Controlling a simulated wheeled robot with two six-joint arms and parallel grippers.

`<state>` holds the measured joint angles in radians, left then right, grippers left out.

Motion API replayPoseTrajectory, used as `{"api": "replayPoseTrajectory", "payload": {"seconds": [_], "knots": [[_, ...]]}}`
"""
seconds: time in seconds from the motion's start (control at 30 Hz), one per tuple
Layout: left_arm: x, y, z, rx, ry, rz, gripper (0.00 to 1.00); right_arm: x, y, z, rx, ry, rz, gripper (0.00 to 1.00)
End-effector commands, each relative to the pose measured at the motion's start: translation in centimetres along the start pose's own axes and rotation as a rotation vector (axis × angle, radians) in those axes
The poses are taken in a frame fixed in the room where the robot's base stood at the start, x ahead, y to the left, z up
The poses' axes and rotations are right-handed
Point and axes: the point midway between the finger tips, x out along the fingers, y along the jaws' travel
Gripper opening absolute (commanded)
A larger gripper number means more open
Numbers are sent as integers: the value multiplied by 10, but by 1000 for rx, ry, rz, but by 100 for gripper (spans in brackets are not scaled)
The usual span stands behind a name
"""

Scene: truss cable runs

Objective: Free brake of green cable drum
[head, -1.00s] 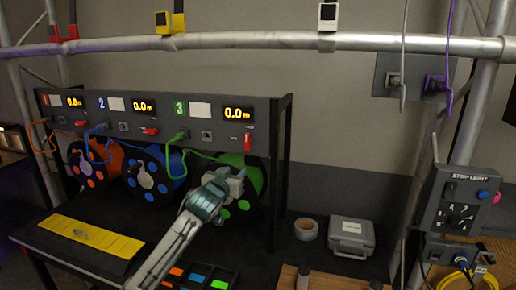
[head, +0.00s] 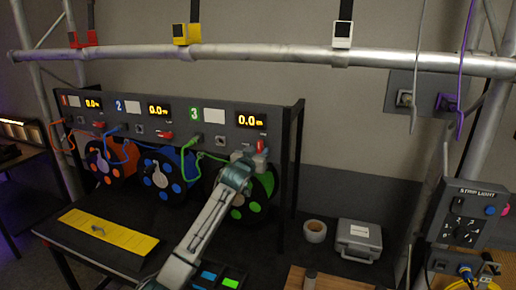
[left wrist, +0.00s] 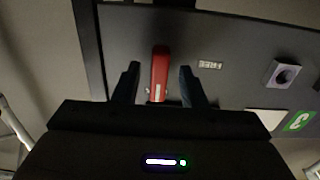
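The green cable drum (head: 238,213) sits under panel section 3, partly hidden behind my left arm. Its red brake lever (head: 261,147) is on the panel below the right-hand display and stands roughly upright. My left gripper (head: 252,160) is just at the lever in the head view. In the left wrist view the red lever (left wrist: 160,72) shows between the two dark, spread fingers of the left gripper (left wrist: 158,75), with a gap on each side. A small "BRAKE"-like label (left wrist: 210,65) is beside it, too blurred to read surely. My right gripper is not in view.
The blue drum (head: 163,176) and orange drum (head: 110,158) stand to the left, with red levers (head: 166,135) above. A green cable (head: 205,155) hangs near my arm. A yellow plate (head: 110,232), tape roll (head: 315,231) and grey case (head: 358,240) lie on the bench.

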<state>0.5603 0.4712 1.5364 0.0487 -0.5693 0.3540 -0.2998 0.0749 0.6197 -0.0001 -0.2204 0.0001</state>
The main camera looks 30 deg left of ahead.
Motion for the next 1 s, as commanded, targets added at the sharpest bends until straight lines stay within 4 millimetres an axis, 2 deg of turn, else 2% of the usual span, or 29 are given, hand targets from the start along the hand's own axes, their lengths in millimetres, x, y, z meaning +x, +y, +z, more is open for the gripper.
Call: {"api": "replayPoseTrajectory", "payload": {"seconds": [0.33, 0.53, 0.77, 1.0], "knots": [[3, 0, 0, 0, 1, 1, 38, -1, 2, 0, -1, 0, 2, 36], [3, 0, 0, 0, 1, 1, 0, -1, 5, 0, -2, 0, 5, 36], [3, 0, 1, -8, 1, 0, 0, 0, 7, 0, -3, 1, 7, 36], [3, 0, 2, -88, 2, 0, 0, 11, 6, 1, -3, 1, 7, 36]]}}
